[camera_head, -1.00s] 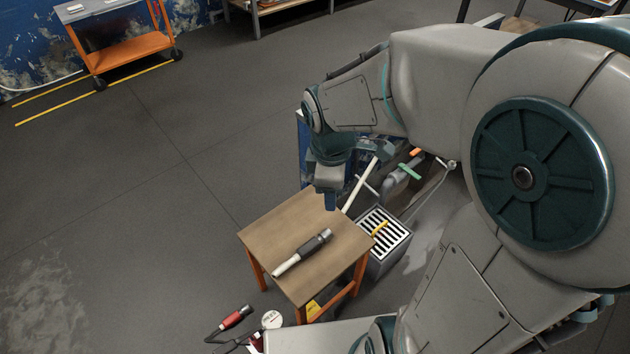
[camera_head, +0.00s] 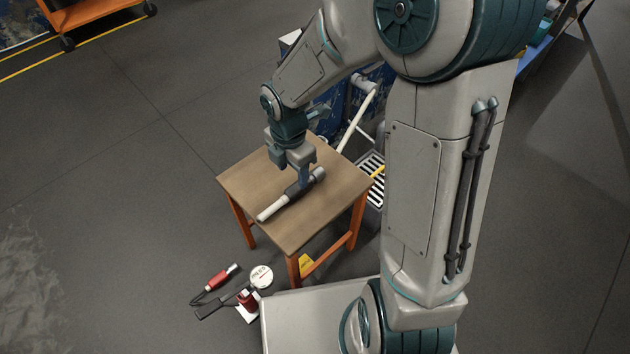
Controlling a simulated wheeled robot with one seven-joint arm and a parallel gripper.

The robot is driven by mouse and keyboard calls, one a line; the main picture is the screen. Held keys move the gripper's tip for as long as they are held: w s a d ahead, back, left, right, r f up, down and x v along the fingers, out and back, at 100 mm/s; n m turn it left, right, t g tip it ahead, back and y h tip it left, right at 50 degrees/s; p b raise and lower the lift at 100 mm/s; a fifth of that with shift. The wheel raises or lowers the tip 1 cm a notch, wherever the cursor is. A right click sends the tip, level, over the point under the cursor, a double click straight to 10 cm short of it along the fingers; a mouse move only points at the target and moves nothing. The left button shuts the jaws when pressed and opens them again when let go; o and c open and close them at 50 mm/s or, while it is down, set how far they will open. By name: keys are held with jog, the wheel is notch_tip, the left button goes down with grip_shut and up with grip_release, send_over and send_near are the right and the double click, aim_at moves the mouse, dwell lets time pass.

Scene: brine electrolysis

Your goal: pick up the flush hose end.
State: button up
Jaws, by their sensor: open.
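The flush hose end (camera_head: 273,210) looks like a pale tube with a dark grey coupling and a lighter metal tip. It lies slantwise on the brown top of a small wooden table (camera_head: 326,211) with orange legs.
A slotted drain grate (camera_head: 372,164) with a yellow piece is behind the table at right, partly hidden by my arm. A white pipe (camera_head: 357,123) leans behind the table. A red-handled item (camera_head: 223,277) and a white round disc (camera_head: 262,276) are at front left. Floor at left is clear.

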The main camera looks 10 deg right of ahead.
aim_at(296, 187)
jog(key=shift+w+d+f+b, duration=0.15)
jog(key=shift+f+b, duration=0.95)
jog(key=shift+f, duration=0.7)
jog(key=shift+s+d+f+b, duration=0.15)
jog(key=shift+f+b, duration=0.9)
jog(key=shift+f, duration=0.7)
jog(key=shift+w, duration=0.1)
jog(key=shift+r, duration=0.1)
jog(key=c, duration=1.1)
